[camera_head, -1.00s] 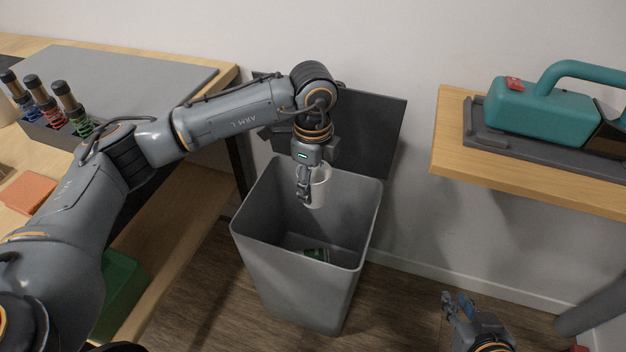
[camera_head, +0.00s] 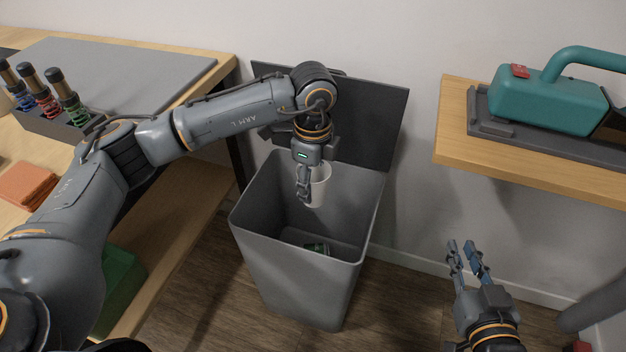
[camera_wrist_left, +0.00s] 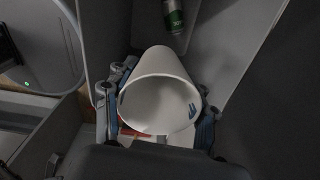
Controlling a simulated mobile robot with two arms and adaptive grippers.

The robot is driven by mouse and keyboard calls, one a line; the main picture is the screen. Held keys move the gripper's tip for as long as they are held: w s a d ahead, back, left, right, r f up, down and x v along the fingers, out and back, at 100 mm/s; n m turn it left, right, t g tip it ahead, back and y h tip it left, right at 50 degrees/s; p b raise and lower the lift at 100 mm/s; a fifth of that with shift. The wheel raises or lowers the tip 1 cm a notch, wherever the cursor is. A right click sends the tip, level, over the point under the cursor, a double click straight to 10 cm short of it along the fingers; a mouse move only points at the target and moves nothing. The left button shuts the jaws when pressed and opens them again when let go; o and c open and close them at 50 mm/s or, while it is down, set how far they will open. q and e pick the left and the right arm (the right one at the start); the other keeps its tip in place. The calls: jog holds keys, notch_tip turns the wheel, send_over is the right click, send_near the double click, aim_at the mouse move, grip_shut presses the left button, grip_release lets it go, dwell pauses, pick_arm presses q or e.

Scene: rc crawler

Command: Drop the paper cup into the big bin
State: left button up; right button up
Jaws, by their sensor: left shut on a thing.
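A white paper cup (camera_head: 319,186) hangs in the mouth of the big grey bin (camera_head: 292,280). My left gripper (camera_head: 304,190) is shut on the cup, from above and beside it. In the left wrist view the cup (camera_wrist_left: 160,95) sits between the two fingers, its open end toward the camera. The bin's dark lid (camera_head: 375,125) stands open against the wall. My right gripper (camera_head: 468,262) is empty over the floor to the right of the bin, its two fingers apart.
A green can (camera_head: 318,248) lies inside the bin. A wooden bench (camera_head: 190,85) stands on the left. A wooden shelf (camera_head: 455,145) with a teal-handled machine (camera_head: 545,100) is on the right. A green box (camera_head: 122,285) sits under the bench.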

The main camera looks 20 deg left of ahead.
pick_arm(q)
jog(key=o, duration=0.8)
jog(key=shift+o, duration=0.2)
jog(key=shift+r, duration=0.1)
notch_tip(320, 180, up, 12)
